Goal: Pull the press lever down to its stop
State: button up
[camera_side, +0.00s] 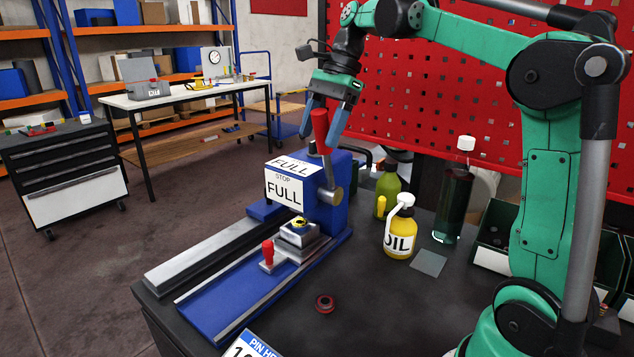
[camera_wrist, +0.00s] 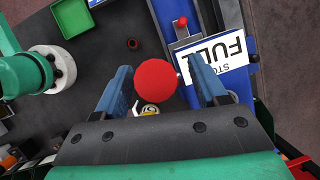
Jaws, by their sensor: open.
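The press lever has a red handle (camera_side: 320,130) that stands nearly upright on the right side of the blue press (camera_side: 333,207). In the wrist view the lever's round red end (camera_wrist: 156,82) shows between the two fingers. My gripper (camera_side: 328,118) is open, with its blue fingers on either side of the handle's top. In the wrist view my gripper (camera_wrist: 163,88) has a gap between each finger and the red end. The press carries white signs reading FULL and STOP FULL (camera_side: 294,189). The lower lever is hidden by the gripper in the wrist view.
A yellow OIL bottle (camera_side: 400,230), a green bottle (camera_side: 388,187) and a dark bottle (camera_side: 453,205) stand right of the press. A small dark red ring (camera_side: 325,303) lies on the dark table. A red perforated panel (camera_side: 440,90) stands behind.

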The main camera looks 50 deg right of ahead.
jog(key=shift+c, duration=0.2)
grip_shut()
dwell(1.1)
